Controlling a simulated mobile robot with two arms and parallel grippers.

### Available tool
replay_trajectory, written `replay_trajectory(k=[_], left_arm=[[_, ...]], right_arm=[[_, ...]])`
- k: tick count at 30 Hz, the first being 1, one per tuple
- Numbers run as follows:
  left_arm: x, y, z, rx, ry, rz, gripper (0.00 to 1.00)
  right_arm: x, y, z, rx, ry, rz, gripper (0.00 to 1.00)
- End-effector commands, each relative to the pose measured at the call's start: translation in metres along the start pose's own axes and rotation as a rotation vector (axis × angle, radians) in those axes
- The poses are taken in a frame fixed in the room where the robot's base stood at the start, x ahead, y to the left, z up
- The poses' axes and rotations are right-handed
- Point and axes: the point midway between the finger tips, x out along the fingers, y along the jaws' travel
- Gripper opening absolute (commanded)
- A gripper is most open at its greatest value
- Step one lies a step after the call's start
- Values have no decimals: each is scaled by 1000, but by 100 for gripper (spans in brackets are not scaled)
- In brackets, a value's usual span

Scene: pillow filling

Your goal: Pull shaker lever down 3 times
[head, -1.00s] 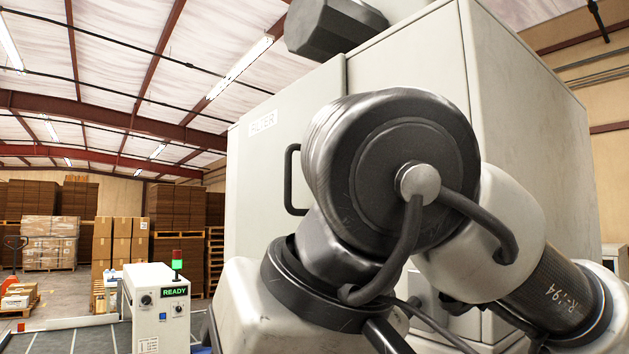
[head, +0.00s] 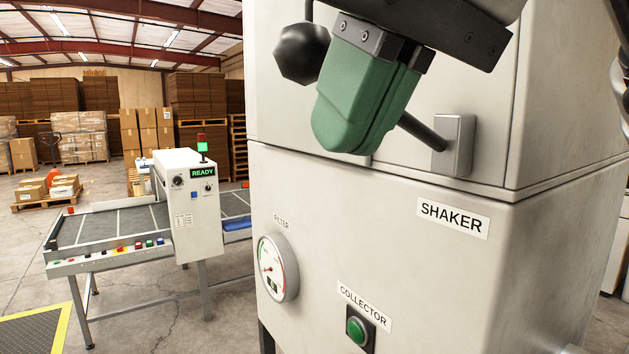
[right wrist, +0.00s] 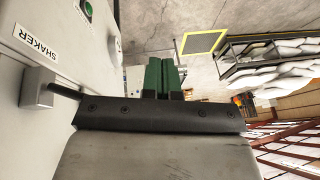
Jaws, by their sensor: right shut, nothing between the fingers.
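The shaker lever's grey pivot block (head: 455,146) is on the front of the pale cabinet, above the SHAKER label (head: 453,216). Its dark rod (head: 420,131) slants up and left behind my right gripper. A black faceted knob (head: 302,54) shows left of the gripper, apparently at the rod's end. My right gripper (head: 345,145) has green fingers, shut and empty, in front of the rod. In the right wrist view, the rod (right wrist: 65,91) runs from its block (right wrist: 37,88) behind the gripper (right wrist: 163,62). I cannot tell whether they touch. My left gripper is out of view.
The cabinet has a FILTER gauge (head: 278,267) and a green COLLECTOR button (head: 356,330) below the lever. A conveyor (head: 110,229) with a READY control box (head: 190,240) stands at left. Open floor lies in front of it.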

Motion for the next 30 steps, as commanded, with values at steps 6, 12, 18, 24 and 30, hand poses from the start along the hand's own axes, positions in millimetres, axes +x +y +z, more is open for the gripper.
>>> replay_trajectory(k=[6,12,18,24,30], left_arm=[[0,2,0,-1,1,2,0],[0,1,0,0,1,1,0],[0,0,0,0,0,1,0],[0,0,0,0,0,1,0],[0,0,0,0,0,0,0]], right_arm=[[-22,-2,0,0,2,-1,0],[-25,-2,0,-1,2,-1,0],[-24,-2,0,-1,3,-2,0],[-24,-2,0,-1,3,-2,0],[-24,-2,0,-1,3,-2,0]])
